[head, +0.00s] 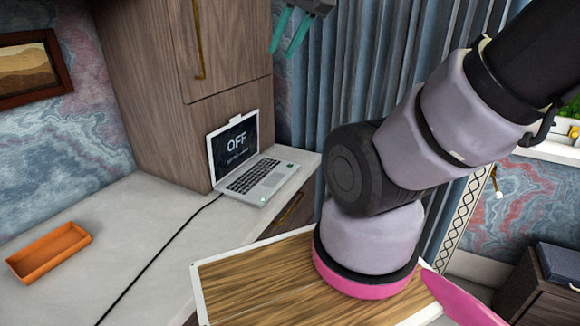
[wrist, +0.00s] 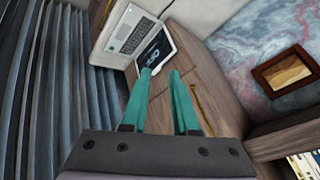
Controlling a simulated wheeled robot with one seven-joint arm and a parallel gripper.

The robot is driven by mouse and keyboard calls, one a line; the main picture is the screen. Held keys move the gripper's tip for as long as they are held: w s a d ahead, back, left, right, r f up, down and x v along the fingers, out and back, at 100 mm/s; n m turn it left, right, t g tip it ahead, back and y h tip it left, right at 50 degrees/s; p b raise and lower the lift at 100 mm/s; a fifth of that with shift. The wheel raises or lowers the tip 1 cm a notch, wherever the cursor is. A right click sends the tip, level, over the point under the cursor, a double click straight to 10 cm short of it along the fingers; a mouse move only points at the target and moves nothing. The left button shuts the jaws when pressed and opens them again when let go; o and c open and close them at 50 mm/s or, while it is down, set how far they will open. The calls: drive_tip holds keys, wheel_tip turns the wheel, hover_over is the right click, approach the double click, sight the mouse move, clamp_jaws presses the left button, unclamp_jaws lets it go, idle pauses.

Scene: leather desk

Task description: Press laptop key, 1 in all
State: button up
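The laptop (head: 250,165) stands open on the right part of the pale desk in the head view, with "OFF" on its dark screen (head: 237,143). Its black keyboard (head: 252,175) faces up. A small green mark shows near the keyboard's right edge; I cannot tell which key is meant. My gripper (head: 290,38) is high at the top of the head view, in the air above and to the right of the laptop. Its teal fingers are apart and empty. The wrist view shows the open fingers (wrist: 160,80) with the laptop (wrist: 128,35) beyond them, turned sideways.
An orange tray (head: 50,252) sits on the desk's left side. A black cable (head: 150,262) runs from the laptop across the desk. A wooden cabinet (head: 150,90) rises behind the laptop. Blue curtains (head: 335,75) hang to the right. The desk front (head: 120,215) is otherwise clear.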

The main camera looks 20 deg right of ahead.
clamp_jaws()
idle(1.4)
